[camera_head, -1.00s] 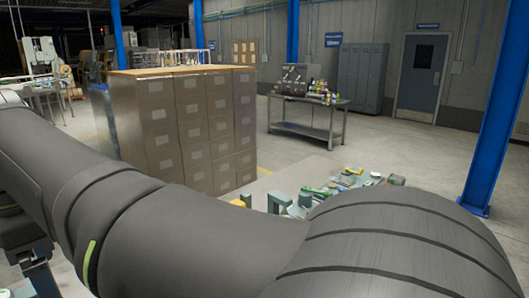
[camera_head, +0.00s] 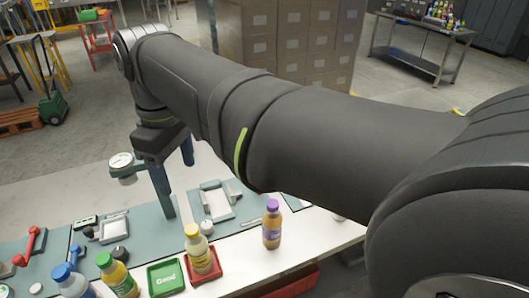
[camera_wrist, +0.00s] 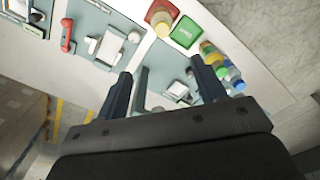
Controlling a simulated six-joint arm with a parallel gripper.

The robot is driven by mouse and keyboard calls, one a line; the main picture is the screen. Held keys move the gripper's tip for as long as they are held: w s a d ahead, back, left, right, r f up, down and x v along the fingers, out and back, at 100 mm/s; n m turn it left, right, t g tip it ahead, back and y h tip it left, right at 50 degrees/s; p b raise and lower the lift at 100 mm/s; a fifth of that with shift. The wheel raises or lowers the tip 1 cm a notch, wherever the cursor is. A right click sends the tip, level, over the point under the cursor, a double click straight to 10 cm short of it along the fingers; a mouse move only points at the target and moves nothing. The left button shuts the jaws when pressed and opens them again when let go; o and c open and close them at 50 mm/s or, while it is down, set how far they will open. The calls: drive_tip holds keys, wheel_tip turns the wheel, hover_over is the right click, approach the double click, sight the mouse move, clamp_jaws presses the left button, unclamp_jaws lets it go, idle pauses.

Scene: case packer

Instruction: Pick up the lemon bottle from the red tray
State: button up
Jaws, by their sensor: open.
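The lemon bottle (camera_head: 199,254), with a yellow cap and pale yellow body, stands upright on the red tray (camera_head: 216,272) near the front of the white bench. In the wrist view the same bottle (camera_wrist: 161,18) and the red tray (camera_wrist: 150,12) show at the top, seen from above. My gripper (camera_head: 178,188) points down over the bench behind and left of the bottle, apart from it. In the wrist view my gripper (camera_wrist: 160,68) has its two fingers spread wide with nothing held between them. The arm hides part of the bench's right side.
The green "Good" tray (camera_head: 166,278) is just left of the red tray. A green-capped bottle (camera_head: 117,277) and a blue-capped bottle (camera_head: 73,284) stand farther left. A purple-capped bottle (camera_head: 271,228) stands to the right. Fixtures and a red-handled tool (camera_head: 30,247) lie behind.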

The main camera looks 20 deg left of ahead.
drive_tip(key=f+m, duration=0.2)
approach(192, 228)
drive_tip(key=f, duration=0.5)
drive_tip(key=shift+w+d+f, duration=0.15)
drive_tip(key=shift+w+f, duration=0.05)
drive_tip(key=shift+f, duration=0.1)
drive_tip(key=shift+s+f, duration=0.15)
drive_tip(key=shift+f, duration=1.25)
drive_tip(key=shift+s+f, duration=0.1)
drive_tip(key=shift+f, duration=1.25)
drive_tip(key=shift+c, duration=0.2)
clamp_jaws()
